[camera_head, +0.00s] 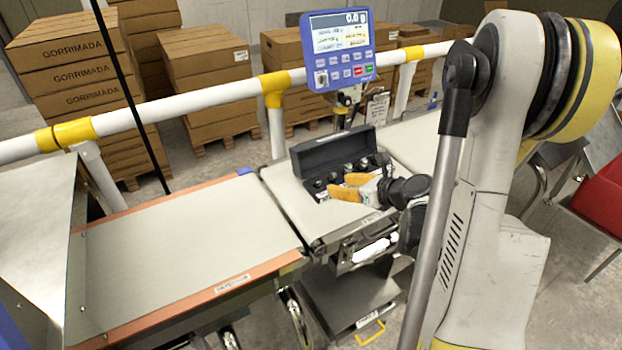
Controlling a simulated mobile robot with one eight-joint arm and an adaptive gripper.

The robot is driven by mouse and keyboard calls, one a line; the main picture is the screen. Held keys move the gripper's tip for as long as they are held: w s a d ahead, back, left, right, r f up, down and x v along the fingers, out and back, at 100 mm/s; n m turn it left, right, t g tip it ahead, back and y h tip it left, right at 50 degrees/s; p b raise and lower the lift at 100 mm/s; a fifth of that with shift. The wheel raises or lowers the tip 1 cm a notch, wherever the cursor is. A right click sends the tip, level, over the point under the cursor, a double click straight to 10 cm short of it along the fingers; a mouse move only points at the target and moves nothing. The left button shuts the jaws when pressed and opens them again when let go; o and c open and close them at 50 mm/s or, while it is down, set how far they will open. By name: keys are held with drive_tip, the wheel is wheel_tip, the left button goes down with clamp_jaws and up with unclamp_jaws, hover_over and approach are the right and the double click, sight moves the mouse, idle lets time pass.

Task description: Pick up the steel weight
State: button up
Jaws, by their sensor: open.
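Several small steel weights (320,183) stand in a row in an open dark case (328,151) on the weighing belt. They are small in the picture, and I cannot tell which one the task means. My gripper (338,186) reaches in from the right over the case's front side, its two yellow-orange fingers pointing left. The fingers are apart, with no weight visible between them. The fingertips appear close to the weights at the left end of the row. Whether they touch any is unclear. The gripper and wrist hide part of the case's front and right side.
The raised case lid stands behind the weights. A blue display unit (341,50) rises behind the case. A white rail with yellow joints (190,104) runs behind the belts. The left belt (180,240) is bare. Stacked cartons (75,75) stand beyond; a red chair (600,195) is at right.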

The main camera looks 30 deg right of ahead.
sight(320, 182)
drive_tip(key=shift+w+a+f, duration=0.1)
drive_tip(key=shift+w+f, duration=0.1)
drive_tip(key=shift+f, duration=0.25)
drive_tip(key=b+x, duration=0.1)
drive_tip(key=x, duration=0.3)
drive_tip(key=shift+w+b, duration=0.1)
drive_tip(key=shift+b, duration=0.2)
drive_tip(key=b+x, duration=0.2)
drive_tip(key=x, duration=0.3)
drive_tip(key=shift+w+a, duration=0.1)
drive_tip(key=shift+w, duration=0.3)
drive_tip(key=shift+r, duration=0.15)
clamp_jaws()
